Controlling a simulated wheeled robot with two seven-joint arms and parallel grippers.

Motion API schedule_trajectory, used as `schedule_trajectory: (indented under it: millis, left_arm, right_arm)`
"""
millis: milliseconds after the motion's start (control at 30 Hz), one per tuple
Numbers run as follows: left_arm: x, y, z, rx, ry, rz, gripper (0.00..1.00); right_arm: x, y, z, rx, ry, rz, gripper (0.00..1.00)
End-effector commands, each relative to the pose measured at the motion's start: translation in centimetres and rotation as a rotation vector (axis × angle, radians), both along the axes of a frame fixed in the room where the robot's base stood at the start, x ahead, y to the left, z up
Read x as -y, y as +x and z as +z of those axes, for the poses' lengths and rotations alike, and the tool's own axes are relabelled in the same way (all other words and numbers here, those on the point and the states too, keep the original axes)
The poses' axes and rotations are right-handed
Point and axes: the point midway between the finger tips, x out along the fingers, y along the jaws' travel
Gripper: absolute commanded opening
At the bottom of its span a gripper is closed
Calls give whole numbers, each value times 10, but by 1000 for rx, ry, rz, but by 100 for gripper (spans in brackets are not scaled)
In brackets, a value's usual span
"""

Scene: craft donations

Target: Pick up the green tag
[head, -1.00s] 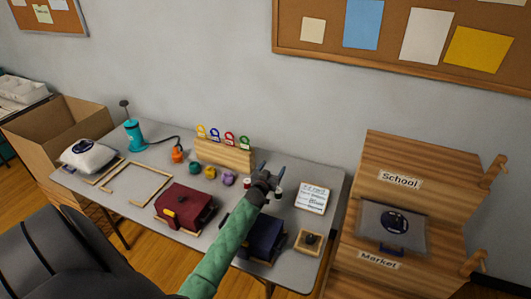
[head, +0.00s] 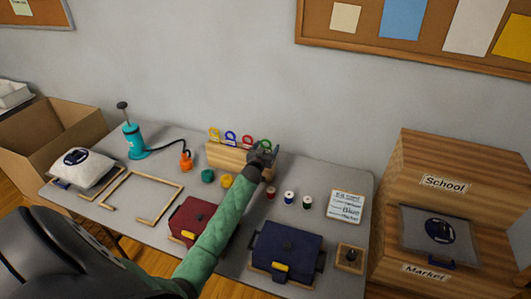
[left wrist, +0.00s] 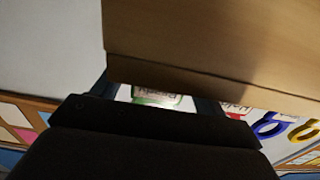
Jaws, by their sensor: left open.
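The green tag (head: 266,144) is at the right end of a row of ring-topped tags on the wooden rack (head: 225,157). My left gripper (head: 261,154) is right at the green tag and hides part of it in the head view. In the left wrist view, the green tag (left wrist: 155,99) shows as a white label with a green edge, between the two open fingers. I cannot tell whether the fingers touch it. My right gripper is not in view.
Red (head: 247,141), blue (head: 230,138) and yellow (head: 214,135) tags stand left of the green one. The rack's wood (left wrist: 210,45) fills the top of the wrist view. Thread spools (head: 289,197), a maroon case (head: 190,217) and a navy case (head: 286,250) are nearby.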

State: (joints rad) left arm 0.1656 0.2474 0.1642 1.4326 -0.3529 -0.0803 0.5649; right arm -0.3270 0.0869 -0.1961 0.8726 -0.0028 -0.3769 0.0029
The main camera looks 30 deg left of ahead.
Motion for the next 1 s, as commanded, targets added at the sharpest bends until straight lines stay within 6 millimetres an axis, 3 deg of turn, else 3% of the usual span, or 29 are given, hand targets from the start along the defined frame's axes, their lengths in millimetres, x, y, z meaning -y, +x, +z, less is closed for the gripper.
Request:
schedule_trajectory:
  millis: [333, 567, 1000]
  left_arm:
    - [-1, 5, 0, -1, 0, 0, 71]
    - [-1, 5, 0, -1, 0, 0, 26]
    - [-2, 5, 8, 1, 2, 0, 25]
  right_arm:
    - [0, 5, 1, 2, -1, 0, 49]
    - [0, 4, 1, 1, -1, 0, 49]
    - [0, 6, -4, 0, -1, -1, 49]
